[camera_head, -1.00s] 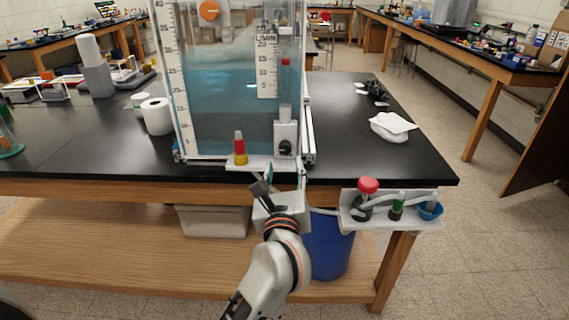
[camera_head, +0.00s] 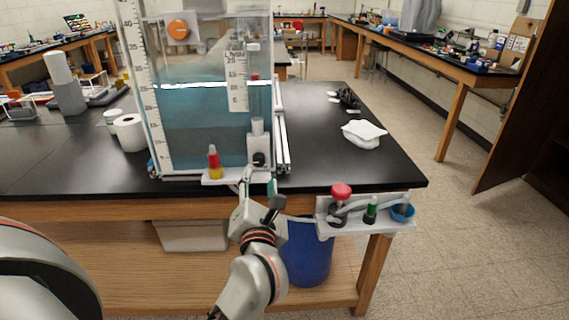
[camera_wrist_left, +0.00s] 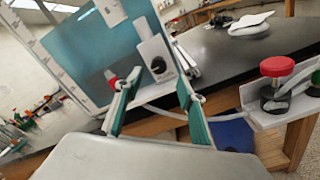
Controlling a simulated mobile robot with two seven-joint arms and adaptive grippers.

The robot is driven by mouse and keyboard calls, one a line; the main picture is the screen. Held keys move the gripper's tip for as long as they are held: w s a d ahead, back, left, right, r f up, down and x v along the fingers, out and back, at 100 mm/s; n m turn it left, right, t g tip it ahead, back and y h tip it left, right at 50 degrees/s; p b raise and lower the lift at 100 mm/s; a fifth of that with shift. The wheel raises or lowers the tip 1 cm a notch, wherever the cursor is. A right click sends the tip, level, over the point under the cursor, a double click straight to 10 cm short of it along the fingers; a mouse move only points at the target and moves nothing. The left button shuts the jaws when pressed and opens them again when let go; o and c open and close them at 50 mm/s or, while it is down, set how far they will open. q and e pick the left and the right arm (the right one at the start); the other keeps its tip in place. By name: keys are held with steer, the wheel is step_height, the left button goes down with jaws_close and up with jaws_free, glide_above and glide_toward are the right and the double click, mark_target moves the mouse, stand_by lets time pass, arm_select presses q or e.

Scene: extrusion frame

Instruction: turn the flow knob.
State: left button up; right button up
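The flow knob (camera_head: 258,159) is a small black round knob on a pale block at the lower right front of the clear tank (camera_head: 203,140). In the left wrist view the knob (camera_wrist_left: 158,67) appears between and beyond the fingertips. My left gripper (camera_head: 257,184) is just below and in front of the knob in the head view, its fingers pointing up toward it. The left wrist view shows the gripper (camera_wrist_left: 150,84) open, its teal-lined fingers apart with nothing between them. I see no contact with the knob. My right gripper is not in view.
A red-and-yellow bottle (camera_head: 214,162) stands on the small ledge left of the knob. A side shelf (camera_head: 375,222) with a red-topped valve (camera_head: 341,191) is to the right. A blue bin (camera_head: 306,250) is below. A crumpled white cloth (camera_head: 363,133) lies on the black bench.

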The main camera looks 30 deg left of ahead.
mark_target(259, 162)
arm_select(q)
steer(key=x, duration=0.7)
steer(key=shift+w+a, duration=0.25)
steer(key=shift+w, duration=0.05)
steer(key=c, duration=1.1)
